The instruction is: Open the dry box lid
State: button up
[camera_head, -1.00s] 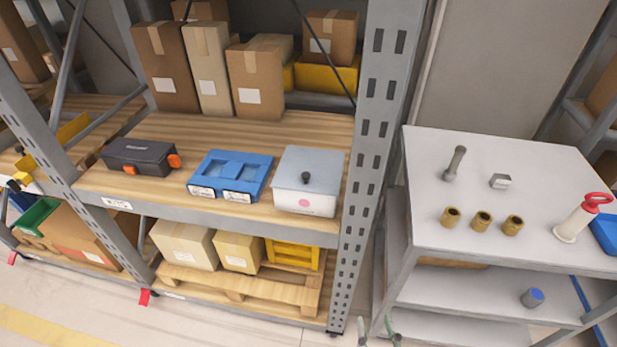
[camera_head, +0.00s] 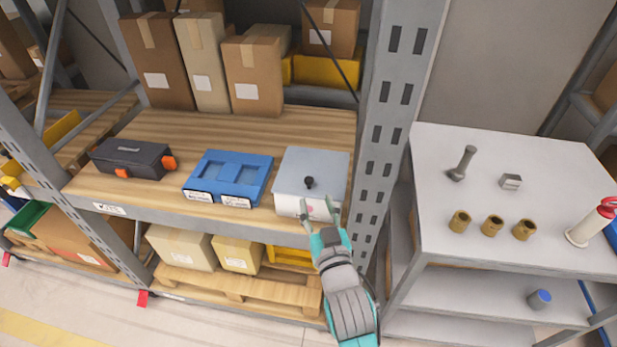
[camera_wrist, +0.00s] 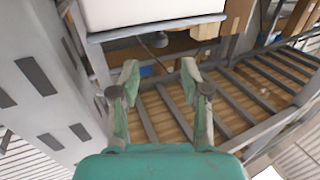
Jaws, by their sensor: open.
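The dry box appears to be the white box (camera_head: 292,204) at the right end of the wooden shelf. Its flat grey lid (camera_head: 325,168) is on and looks closed, with a black knob (camera_head: 309,182) on top. My gripper (camera_head: 319,213) is open and empty, in front of the box's lower front face, below the knob in the picture. Its fingers partly cover the front face and a pink dot there. In the wrist view my gripper (camera_wrist: 159,70) shows two spread fingers with nothing between. A white body (camera_wrist: 150,12) at the top there is likely the box.
A blue tray (camera_head: 230,178) stands left of the box, then a black case (camera_head: 133,158) with orange latches. Cardboard boxes (camera_head: 253,78) stand behind. A slotted grey post (camera_head: 392,95) rises close on the right. A grey cart (camera_head: 455,140) holds several small parts.

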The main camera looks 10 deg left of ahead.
aim_at(310, 182)
jog(key=x, duration=0.9)
grip_shut()
